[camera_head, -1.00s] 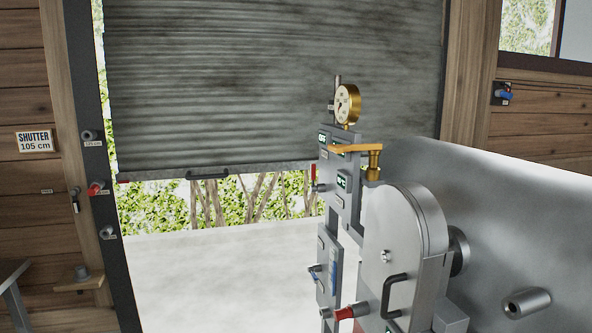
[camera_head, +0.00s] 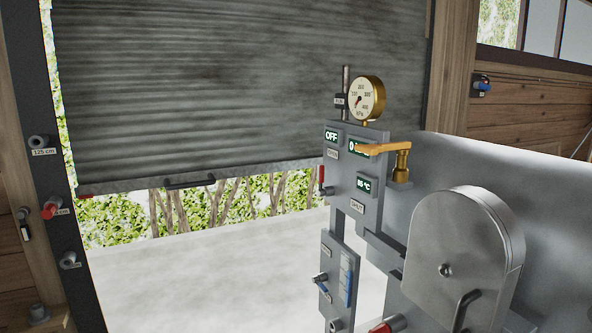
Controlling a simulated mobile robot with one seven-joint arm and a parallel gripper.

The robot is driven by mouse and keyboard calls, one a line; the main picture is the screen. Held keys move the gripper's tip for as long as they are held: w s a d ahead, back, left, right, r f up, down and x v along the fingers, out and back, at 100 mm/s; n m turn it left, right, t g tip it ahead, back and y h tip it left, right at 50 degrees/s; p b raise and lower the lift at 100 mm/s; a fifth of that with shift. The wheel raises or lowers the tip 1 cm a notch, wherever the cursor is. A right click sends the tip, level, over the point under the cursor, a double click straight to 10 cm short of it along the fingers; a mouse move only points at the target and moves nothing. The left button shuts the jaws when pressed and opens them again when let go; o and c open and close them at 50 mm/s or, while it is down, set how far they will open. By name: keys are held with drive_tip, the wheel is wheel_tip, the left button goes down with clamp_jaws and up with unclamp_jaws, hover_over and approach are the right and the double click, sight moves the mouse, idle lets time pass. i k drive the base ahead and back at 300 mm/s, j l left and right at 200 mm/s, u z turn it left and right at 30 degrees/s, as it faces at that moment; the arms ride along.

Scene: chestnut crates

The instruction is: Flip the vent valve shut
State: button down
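A brass valve (camera_head: 401,168) with a flat brass lever (camera_head: 383,149) stands beside the grey control panel (camera_head: 342,185); it is probably the vent valve, but no legible label names it. Its lever lies roughly level, pointing left across part of a display. A small plate (camera_head: 357,207) below appears to read SHUT. A brass pressure gauge (camera_head: 366,99) sits above the panel. A smaller lever with a red grip (camera_head: 321,174) is on the panel's left edge. My gripper is not in view.
A rounded steel door (camera_head: 455,250) with a dark handle fills the lower right, in front of a large steel body (camera_head: 555,190). A partly raised shutter (camera_head: 230,90) hangs behind. Pale floor (camera_head: 200,280) lies open at lower left. A red-ended peg (camera_head: 50,209) is on the left post.

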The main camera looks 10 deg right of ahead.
sight(320, 192)
drive_tip(key=i+j, duration=0.25)
drive_tip(key=i, duration=0.25)
drive_tip(key=i+j+z, duration=0.1)
drive_tip(key=i+j, duration=0.2)
drive_tip(key=i, duration=0.15)
drive_tip(key=i+l, duration=0.1)
drive_tip(key=i, duration=0.15)
